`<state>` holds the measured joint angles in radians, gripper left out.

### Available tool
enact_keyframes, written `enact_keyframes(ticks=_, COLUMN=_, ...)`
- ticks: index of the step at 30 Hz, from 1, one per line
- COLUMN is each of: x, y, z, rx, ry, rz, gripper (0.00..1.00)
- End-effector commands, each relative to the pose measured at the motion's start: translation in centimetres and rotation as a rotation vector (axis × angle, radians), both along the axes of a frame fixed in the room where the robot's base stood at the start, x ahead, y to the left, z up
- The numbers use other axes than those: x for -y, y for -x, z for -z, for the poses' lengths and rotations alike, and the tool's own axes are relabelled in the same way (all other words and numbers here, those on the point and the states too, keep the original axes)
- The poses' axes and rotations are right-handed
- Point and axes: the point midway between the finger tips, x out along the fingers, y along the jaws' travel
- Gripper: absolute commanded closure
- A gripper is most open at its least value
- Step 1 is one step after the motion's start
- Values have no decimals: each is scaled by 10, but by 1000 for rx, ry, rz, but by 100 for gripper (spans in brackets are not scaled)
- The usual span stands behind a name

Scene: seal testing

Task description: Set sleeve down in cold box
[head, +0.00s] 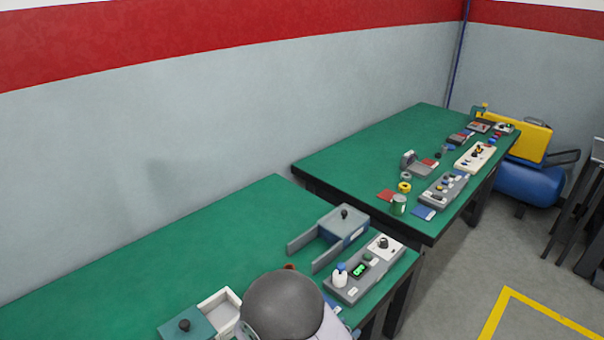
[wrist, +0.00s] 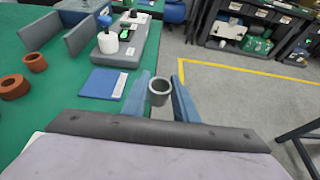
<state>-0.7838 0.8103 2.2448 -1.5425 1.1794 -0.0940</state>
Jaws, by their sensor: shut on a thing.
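In the wrist view my gripper (wrist: 161,92) is shut on a small grey sleeve (wrist: 160,86). The sleeve is a short hollow ring held between the two blue fingertips, its open end showing. It is beyond the right edge of the green table in that view. In the head view my arm's rounded grey end hides the gripper and sleeve. A box with a white, open interior (head: 222,303) and a teal lid with a black knob (head: 187,327) is at the bottom of the head view. I cannot tell for sure whether it is the cold box.
A blue-grey block with two side rails (head: 344,222) and a control panel (head: 366,270) stand on the near green table (head: 150,262). The wrist view shows a blue card (wrist: 103,82) and two brown rings (wrist: 36,62). A second green table (head: 350,160) holds several parts.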

Motion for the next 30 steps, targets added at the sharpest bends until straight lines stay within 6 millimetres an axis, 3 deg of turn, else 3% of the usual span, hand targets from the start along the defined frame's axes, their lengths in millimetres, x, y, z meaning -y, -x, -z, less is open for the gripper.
enact_keyframes(ticks=3, x=29, y=12, z=-1, rx=-2, ry=2, rz=69, gripper=98)
enact_keyframes(ticks=9, x=48, y=21, z=0, rx=0, ry=0, rz=119, gripper=98)
enact_keyframes(ticks=22, x=49, y=22, z=-2, rx=1, ry=-1, rz=121, gripper=98)
enact_keyframes(ticks=30, x=51, y=22, z=-26, rx=6, ry=-6, rz=119, gripper=98)
